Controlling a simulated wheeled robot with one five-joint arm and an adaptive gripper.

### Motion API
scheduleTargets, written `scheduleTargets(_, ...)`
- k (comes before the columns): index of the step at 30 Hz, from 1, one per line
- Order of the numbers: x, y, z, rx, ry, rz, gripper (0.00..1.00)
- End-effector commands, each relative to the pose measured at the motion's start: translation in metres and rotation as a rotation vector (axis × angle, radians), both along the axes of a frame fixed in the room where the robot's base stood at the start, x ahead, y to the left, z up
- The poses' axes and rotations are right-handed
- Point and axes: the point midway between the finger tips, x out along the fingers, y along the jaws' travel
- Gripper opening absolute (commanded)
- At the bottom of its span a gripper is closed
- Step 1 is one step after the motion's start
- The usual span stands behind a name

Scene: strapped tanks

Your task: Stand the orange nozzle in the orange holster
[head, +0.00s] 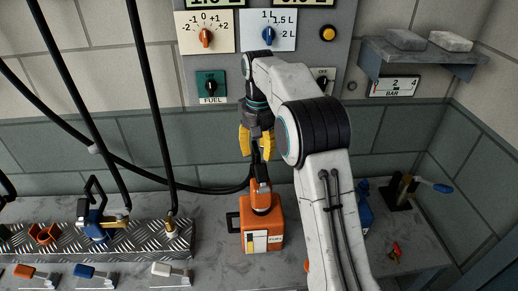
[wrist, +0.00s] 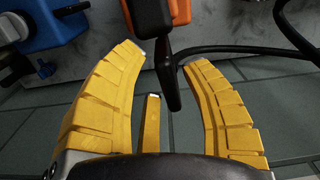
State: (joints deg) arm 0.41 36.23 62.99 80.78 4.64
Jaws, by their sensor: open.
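The orange nozzle (head: 260,187) stands upright in the top of an orange tank (head: 262,232), with a black hose running off to the left. The orange holster (head: 43,234) is in the metal rack at the left and looks empty. My gripper (head: 256,143) is above the nozzle, yellow fingers spread. In the wrist view my gripper (wrist: 163,62) is open, with the nozzle's black part (wrist: 165,75) between its fingertips. I see no clear contact. Part of the nozzle is hidden behind my fingers in the head view.
A blue nozzle (head: 95,215) and a brass-tipped one (head: 171,225) stand in the metal rack (head: 140,250). Several black hoses hang across the left. A control panel (head: 235,75) is behind my arm. A blue tank (head: 365,208) is partly hidden behind my arm.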

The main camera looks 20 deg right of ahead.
Motion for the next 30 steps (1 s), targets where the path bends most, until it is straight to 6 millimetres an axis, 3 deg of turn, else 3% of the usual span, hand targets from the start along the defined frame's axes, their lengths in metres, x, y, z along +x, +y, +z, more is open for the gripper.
scheduleTargets(5,0.0,0.0,-0.005,0.0,-0.001,0.0,0.42)
scheduleTargets(9,0.001,0.0,0.022,0.0,-0.004,0.0,0.42)
scheduleTargets(18,0.0,0.0,0.058,0.0,-0.001,0.0,0.42)
scheduleTargets(30,-0.007,0.0,0.077,0.0,-0.012,0.003,0.42)
